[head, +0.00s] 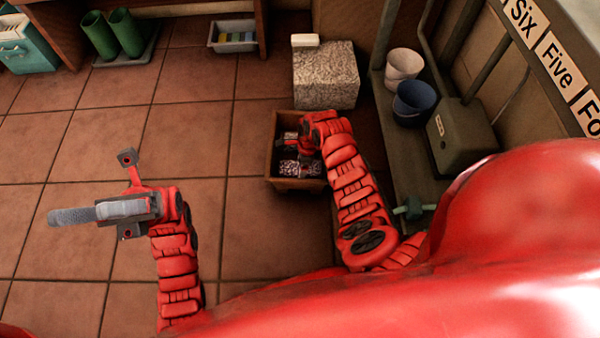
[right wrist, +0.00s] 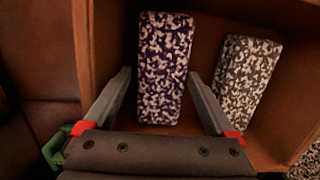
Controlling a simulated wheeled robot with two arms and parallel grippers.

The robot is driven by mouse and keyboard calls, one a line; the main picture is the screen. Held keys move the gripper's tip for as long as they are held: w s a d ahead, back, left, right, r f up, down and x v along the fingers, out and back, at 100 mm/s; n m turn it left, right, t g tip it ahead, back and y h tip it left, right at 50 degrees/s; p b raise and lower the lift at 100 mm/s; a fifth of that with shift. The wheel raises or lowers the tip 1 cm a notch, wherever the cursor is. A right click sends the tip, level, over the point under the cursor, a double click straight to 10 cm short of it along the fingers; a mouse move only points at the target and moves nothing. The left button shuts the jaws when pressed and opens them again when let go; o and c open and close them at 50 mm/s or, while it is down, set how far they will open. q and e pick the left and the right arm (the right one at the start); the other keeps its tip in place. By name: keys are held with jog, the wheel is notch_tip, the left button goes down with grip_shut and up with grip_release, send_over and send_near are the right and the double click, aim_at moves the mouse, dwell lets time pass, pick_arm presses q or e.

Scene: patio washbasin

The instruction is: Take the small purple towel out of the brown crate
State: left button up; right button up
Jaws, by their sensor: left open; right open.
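The brown crate (head: 284,184) stands on the tiled floor, and its wooden walls fill much of the right wrist view (right wrist: 105,30). Inside, the small purple towel (right wrist: 163,65), a block with a white speckled pattern, lies between the fingers of my right gripper (right wrist: 158,78). The gripper is open, one finger on each side of the towel's near half; I cannot tell whether they touch it. In the head view my right gripper (head: 291,142) reaches down into the crate and hides part of its contents. My left gripper (head: 56,217) is open and appears empty, over bare floor.
A grey-brown speckled towel (right wrist: 245,80) lies right of the purple one in the crate. A speckled stone block (head: 325,80) stands just behind the crate. A rack with a white bucket (head: 403,66) and dark blue bucket (head: 414,102) is to the right.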

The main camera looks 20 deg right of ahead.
notch_tip(320, 180, down, 3)
jog(key=shift+a+r+b, duration=0.15)
jog(key=shift+b, duration=0.85)
pick_arm(q)
jog(key=s+a+r+m+t+y, duration=0.2)
jog(key=s+a+m+t+y, duration=0.4)
jog(key=s+m+t+y, duration=0.2)
jog(key=t+y, duration=0.1)
jog(key=y, duration=0.1)
jog(key=shift+s+r+y, duration=0.3)
jog(key=shift+s+r, duration=0.1)
pick_arm(e)
jog(key=c, duration=1.3)
pick_arm(q)
jog(key=shift+w, duration=0.1)
